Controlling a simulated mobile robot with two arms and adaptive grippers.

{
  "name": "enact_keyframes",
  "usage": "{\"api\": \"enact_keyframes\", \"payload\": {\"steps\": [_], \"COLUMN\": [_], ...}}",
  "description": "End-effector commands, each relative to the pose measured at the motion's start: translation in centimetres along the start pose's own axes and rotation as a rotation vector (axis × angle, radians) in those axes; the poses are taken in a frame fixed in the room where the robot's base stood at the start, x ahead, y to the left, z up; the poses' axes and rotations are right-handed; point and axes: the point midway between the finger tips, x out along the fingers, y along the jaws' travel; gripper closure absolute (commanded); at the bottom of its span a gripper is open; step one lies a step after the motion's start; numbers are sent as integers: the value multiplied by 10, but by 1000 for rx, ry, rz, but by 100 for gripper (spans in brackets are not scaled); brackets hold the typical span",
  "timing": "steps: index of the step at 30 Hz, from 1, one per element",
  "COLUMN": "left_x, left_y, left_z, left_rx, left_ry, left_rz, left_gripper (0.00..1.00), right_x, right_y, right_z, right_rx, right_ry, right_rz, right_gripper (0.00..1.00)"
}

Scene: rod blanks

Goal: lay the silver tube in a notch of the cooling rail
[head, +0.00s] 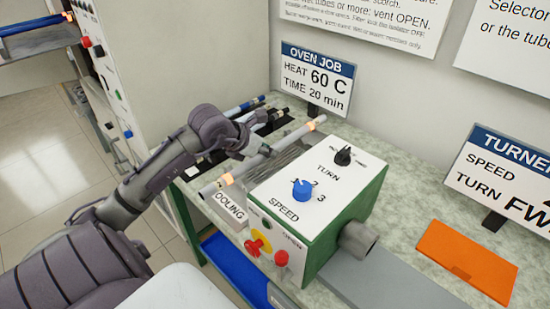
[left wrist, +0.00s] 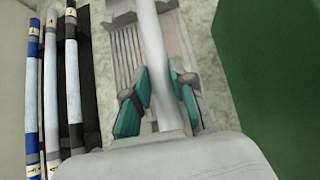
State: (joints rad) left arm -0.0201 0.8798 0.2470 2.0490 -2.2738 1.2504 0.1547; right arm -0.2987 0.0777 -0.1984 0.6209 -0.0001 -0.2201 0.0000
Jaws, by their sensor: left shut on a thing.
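The silver tube (head: 285,139) has a copper-coloured band near each end. My left gripper (head: 256,148) is shut on it near its middle; in the left wrist view the tube (left wrist: 151,35) runs between the two teal-padded fingers (left wrist: 161,98). The grey cooling rail (left wrist: 124,45) lies under the tube, with ridges running roughly along the tube's length. In the head view the rail (head: 284,160) is partly hidden by the tube and the green machine. I cannot tell whether the tube touches the rail. My right gripper is not in view.
A green machine (head: 335,225) with a white top and knobs stands close to the right of the rail. Blue, white and black rods (left wrist: 52,90) lie side by side left of the rail. An oven job sign (head: 316,78) stands behind. An orange plate (head: 466,260) lies at right.

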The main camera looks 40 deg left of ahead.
Motion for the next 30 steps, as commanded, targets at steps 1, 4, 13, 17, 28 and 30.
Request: {"api": "enact_keyframes", "payload": {"steps": [1,4,13,17,28,30], "left_x": [11,35,73,81,101,101], "left_y": [6,17,34,33,34,34], "left_z": [5,9,14,6,-15,-15], "left_rx": [-7,-6,0,-2,1,1], "left_ry": [0,-2,-1,2,-1,-1], "left_rz": [-1,-1,0,-2,0,0], "left_gripper": [100,100,100,100,100,100], "right_x": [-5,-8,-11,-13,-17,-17], "right_y": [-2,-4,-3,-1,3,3], "right_z": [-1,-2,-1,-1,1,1], "right_rx": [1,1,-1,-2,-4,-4], "right_ry": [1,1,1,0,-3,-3], "right_rz": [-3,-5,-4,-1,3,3], "right_gripper": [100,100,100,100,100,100]}}
